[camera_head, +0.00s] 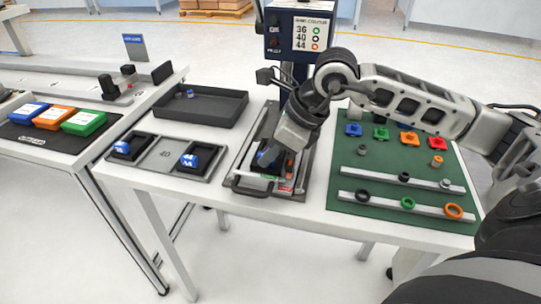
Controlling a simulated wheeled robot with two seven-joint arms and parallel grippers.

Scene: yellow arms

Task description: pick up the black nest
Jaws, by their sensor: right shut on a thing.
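My right gripper (268,157) reaches down from the right over a grey tray-like fixture (243,163) at the middle of the table. It is shut on a dark thing low in the fixture, which appears to be the black nest (257,170). The gripper hides most of the nest, so I cannot tell whether it is lifted off the fixture. A black handle (250,190) sits at the fixture's front edge. My left gripper is not in view.
A press with a sign (301,30) stands behind the fixture. A green mat (345,205) with coloured parts and rings lies to the right.

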